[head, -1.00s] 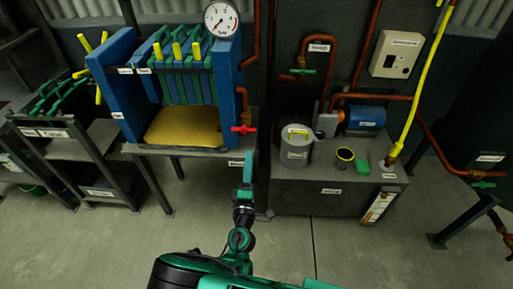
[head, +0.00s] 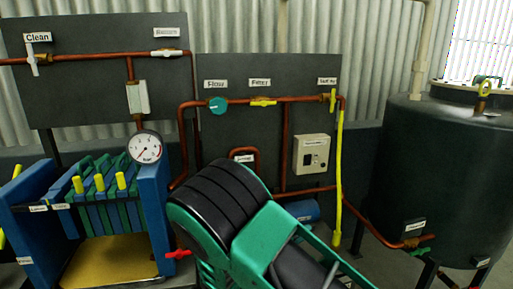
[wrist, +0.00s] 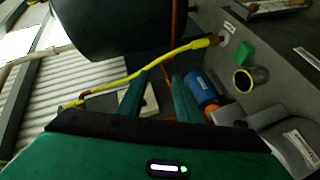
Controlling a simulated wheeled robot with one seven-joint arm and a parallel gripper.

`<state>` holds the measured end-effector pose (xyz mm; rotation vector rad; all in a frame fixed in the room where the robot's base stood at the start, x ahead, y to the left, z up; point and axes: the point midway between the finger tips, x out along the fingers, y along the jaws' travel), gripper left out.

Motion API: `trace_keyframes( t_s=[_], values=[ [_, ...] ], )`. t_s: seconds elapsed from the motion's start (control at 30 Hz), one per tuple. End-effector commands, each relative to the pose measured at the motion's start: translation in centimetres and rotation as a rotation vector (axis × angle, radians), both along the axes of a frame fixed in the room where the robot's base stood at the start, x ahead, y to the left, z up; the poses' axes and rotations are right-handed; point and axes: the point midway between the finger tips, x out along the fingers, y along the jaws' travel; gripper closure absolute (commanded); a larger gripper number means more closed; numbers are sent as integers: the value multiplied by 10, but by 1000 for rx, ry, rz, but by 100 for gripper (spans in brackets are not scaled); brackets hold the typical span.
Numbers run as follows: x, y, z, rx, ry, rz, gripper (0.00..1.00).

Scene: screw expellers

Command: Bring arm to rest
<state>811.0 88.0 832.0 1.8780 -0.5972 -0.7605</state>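My arm shows large in the head view, its black and green links raised and folded in front of the dark panel. My gripper is out of sight in the head view. In the wrist view my gripper (wrist: 160,92) shows two green fingers with a gap between them. It is open, and I see nothing held between the fingers. Behind the fingers are a yellow hose (wrist: 140,72), a blue motor (wrist: 202,88) and a pale control box. The wrist view is tilted.
A blue filter press (head: 155,215) with yellow handles stands at the left. A gauge (head: 145,147) sits above it. Copper pipes with valves (head: 262,101) cross the dark panel. A large dark tank (head: 440,170) stands at the right.

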Motion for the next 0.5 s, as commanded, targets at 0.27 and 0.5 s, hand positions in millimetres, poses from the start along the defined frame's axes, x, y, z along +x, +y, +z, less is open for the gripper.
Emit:
trace_keyframes(
  t_s=[0.27, 0.5],
  values=[
    [-32, -124, 26, 236, 132, -321, 68],
    [-85, -202, 46, 449, 229, -541, 68]
  ],
)
